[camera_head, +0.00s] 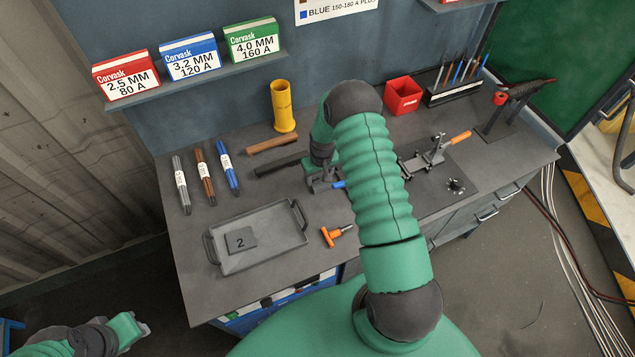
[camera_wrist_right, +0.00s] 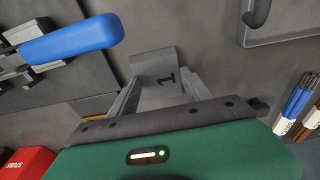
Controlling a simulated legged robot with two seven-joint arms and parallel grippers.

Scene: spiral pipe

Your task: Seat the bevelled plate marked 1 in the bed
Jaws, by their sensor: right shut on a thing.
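The bevelled plate marked 1 (camera_wrist_right: 165,75) is a flat grey piece between the fingers of my right gripper (camera_wrist_right: 160,92), which is shut on it. In the head view my right gripper (camera_head: 318,184) is over the bench just left of the blue clamp handle (camera_head: 338,184); the plate cannot be made out there. The blue handle also shows in the wrist view (camera_wrist_right: 70,44), left of the plate. The clamp fixture (camera_head: 425,160) is right of my forearm, which hides its middle; I cannot make out the bed. My left gripper (camera_head: 138,332) is low at the left, off the bench; its jaws are unclear.
A grey tray (camera_head: 215,253) holds a plate marked 2 (camera_head: 240,240). An orange-handled tool (camera_head: 333,235) lies right of the tray. Marked rod bundles (camera_head: 206,178), a yellow cylinder (camera_head: 283,107) and a red box (camera_head: 404,96) stand or lie farther back.

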